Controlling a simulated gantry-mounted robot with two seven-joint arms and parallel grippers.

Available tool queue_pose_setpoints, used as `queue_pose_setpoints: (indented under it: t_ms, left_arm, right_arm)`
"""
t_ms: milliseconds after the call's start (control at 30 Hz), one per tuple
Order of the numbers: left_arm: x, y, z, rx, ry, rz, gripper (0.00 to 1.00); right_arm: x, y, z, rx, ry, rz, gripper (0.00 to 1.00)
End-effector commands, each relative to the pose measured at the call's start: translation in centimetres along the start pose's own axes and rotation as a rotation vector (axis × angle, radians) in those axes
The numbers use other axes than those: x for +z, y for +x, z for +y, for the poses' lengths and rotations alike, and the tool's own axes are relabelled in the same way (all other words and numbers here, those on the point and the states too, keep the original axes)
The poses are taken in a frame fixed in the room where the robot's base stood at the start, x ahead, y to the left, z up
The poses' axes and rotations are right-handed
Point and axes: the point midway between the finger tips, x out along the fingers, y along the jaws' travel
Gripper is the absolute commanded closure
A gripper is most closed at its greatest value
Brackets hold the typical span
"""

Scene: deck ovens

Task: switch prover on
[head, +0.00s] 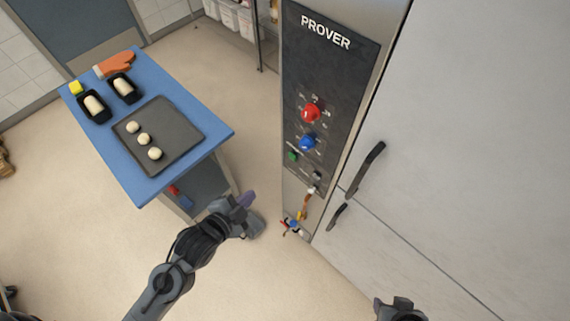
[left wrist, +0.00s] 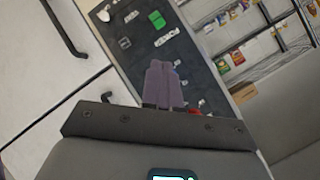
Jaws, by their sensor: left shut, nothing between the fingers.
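The prover's dark control panel (head: 330,75) stands upright right of centre in the head view. It carries a red knob (head: 311,112), a blue knob (head: 307,142), a green button or switch (head: 293,156) and a small dark control (head: 317,175) lower down. My left gripper (head: 246,199) is shut and empty, apart from the panel, to its lower left. In the left wrist view its purple fingers (left wrist: 163,85) are together in front of the panel, hiding part of it. The green control (left wrist: 157,19) and the dark control (left wrist: 125,43) show beyond the fingertips. My right gripper's fingers do not show.
Door handles (head: 365,168) stick out on the white doors right of the panel. A blue table (head: 205,135) at the left holds a dark tray with dough balls, two loaf tins and an orange mitt. Floor lies clear between table and prover.

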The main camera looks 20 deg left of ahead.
Motion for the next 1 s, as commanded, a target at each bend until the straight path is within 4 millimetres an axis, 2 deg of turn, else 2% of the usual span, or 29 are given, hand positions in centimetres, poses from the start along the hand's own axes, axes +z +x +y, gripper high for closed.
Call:
queue_pose_setpoints:
  t_ms: [33,200,333,500,700,1000]
  left_arm:
    - [0.9,1.6,0.7,-0.046,0.087,0.055,1.00]
    - [1.7,5.0,0.9,-0.231,0.392,0.243,1.00]
    - [2.9,7.0,1.5,-0.333,0.558,0.339,1.00]
    - [5.2,9.3,2.5,-0.382,0.672,0.398,1.00]
    - [7.4,11.5,3.2,-0.380,0.745,0.402,1.00]
    - [7.9,12.3,3.2,-0.393,0.775,0.410,1.00]
  right_arm:
    - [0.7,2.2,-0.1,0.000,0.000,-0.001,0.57]
    - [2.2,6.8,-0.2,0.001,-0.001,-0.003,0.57]
    - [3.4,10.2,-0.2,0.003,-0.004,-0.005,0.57]
    - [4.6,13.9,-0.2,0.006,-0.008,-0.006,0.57]
    - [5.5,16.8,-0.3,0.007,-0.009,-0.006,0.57]
    - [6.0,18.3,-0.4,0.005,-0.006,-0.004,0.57]
